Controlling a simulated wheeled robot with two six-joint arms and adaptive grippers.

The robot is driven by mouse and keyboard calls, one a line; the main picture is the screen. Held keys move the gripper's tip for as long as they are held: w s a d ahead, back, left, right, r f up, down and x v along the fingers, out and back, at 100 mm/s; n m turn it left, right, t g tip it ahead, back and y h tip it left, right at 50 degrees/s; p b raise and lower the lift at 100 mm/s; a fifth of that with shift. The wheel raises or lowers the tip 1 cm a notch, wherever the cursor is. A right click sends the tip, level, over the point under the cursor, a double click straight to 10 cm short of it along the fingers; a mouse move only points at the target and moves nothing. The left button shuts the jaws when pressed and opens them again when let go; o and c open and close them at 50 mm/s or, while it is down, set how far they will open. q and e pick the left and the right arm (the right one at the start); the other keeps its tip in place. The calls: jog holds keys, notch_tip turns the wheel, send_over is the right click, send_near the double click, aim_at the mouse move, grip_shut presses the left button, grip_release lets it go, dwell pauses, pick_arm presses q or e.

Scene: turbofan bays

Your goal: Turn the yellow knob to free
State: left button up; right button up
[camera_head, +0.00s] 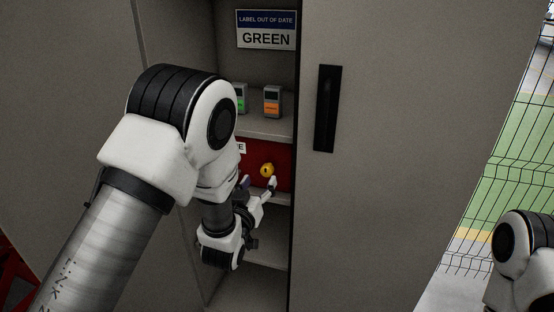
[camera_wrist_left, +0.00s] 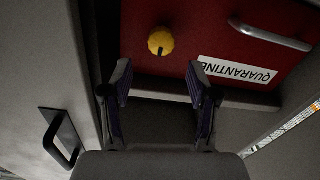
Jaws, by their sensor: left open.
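The yellow knob (camera_head: 267,170) sits on a red panel (camera_head: 282,156) inside the open cabinet. In the left wrist view the knob (camera_wrist_left: 161,42) is round with a dark slot mark and lies just beyond the fingertips, roughly centred between them. My left gripper (camera_head: 260,186) is open and empty, reaching into the cabinet just below the knob, apart from it. Its two fingers (camera_wrist_left: 158,72) show spread in the left wrist view. My right gripper is out of view; only part of the right arm shows at the lower right.
A QUARANTINE label (camera_wrist_left: 237,73) and a metal handle (camera_wrist_left: 270,35) are on the red panel. Two small devices, one with an orange screen (camera_head: 272,102) and one green (camera_head: 241,98), stand on the shelf above. A "GREEN" sign (camera_head: 266,30) hangs higher. A door (camera_head: 380,180) borders the opening at right.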

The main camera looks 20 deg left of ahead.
aim_at(266, 172)
pick_arm(q)
jog(key=w, duration=0.6)
jog(key=shift+w+d+f, duration=0.1)
jog(key=shift+w+f, duration=0.05)
jog(key=shift+f, duration=0.1)
jog(key=shift+w+f, duration=0.1)
jog(key=shift+w, duration=0.4)
grip_shut()
